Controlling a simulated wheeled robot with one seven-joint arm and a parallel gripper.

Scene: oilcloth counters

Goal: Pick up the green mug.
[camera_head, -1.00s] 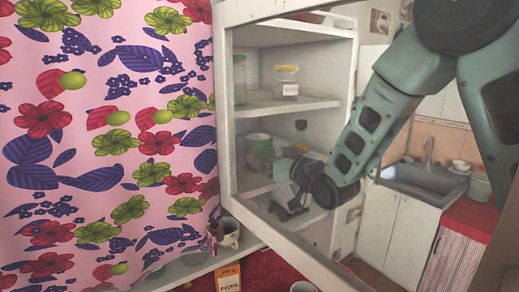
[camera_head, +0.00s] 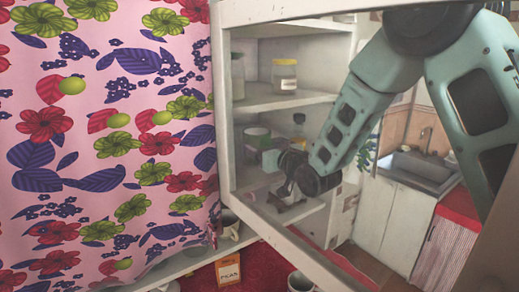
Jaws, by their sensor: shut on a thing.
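The contact is too small and shaded to see clearly. I cannot tell whether the mug is clear of the surface under it.
A yellow-lidded jar (camera_head: 285,76) stands on the shelf (camera_head: 290,100) above my gripper. A dark bottle (camera_head: 299,125) is behind it. The cabinet's front frame (camera_head: 282,236) crosses below my arm. A mug (camera_head: 228,229) and an orange box (camera_head: 228,273) are lower down; a flowered curtain (camera_head: 100,140) hangs left.

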